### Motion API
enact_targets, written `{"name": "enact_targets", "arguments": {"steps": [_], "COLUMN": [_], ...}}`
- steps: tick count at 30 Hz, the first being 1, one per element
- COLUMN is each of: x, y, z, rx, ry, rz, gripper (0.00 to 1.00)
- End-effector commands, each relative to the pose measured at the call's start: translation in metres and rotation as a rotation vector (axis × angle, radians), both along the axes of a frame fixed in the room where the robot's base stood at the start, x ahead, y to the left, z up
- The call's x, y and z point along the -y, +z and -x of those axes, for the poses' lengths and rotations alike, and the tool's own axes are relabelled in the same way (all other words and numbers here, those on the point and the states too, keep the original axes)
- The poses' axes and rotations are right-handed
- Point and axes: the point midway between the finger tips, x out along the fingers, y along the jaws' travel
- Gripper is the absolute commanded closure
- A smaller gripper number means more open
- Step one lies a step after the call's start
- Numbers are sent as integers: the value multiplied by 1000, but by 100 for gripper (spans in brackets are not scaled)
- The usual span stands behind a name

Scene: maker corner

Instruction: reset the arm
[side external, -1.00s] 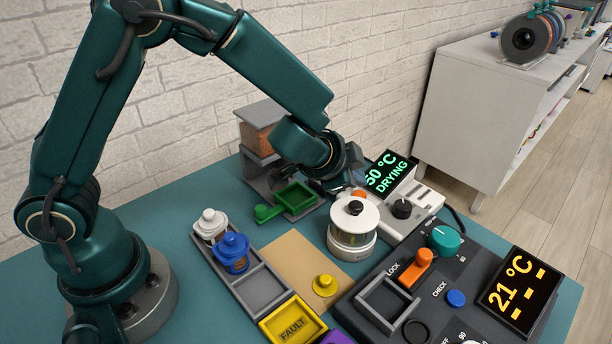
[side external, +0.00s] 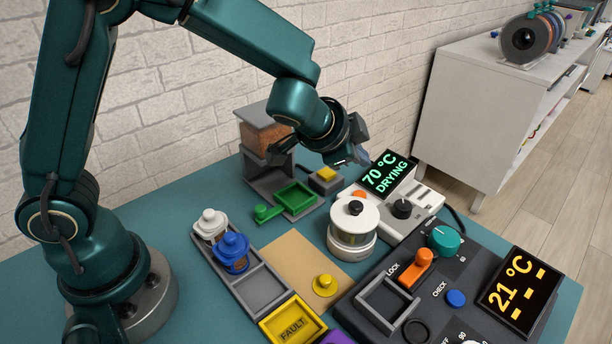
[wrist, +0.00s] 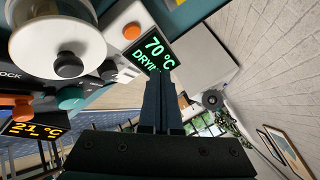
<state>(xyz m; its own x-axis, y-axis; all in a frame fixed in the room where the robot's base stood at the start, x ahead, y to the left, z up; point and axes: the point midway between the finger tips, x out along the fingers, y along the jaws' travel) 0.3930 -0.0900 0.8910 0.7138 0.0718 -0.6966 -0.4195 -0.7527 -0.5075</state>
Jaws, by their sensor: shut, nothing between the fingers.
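My gripper (side external: 360,156) is shut and empty. It hangs in the air above the back of the table, close to the dryer's display (side external: 388,173), which reads 70 °C DRYING in green. In the wrist view my closed fingers (wrist: 163,100) point toward that display (wrist: 153,53). The dryer with its white-lidded round chamber (side external: 352,222) stands below and to the front of my gripper; the lid also shows in the wrist view (wrist: 40,35).
A dark control unit (side external: 440,275) with an orange LOCK lever (side external: 417,265) shows 21 °C. A rack holds white (side external: 208,226) and blue-capped (side external: 233,253) jars. A green tray (side external: 296,197), a yellow-topped block (side external: 326,177) and a hopper stand (side external: 262,150) are near the wall. Space above is clear.

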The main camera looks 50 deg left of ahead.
Motion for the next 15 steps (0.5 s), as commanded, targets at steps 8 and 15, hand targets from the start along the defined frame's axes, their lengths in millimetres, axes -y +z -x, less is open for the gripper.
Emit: {"name": "enact_targets", "arguments": {"steps": [8, 15], "x": [-9, -53], "y": [19, 87], "z": [-5, 23], "rx": [44, 155], "ry": [24, 207], "rz": [14, 125], "gripper": [100, 100]}}
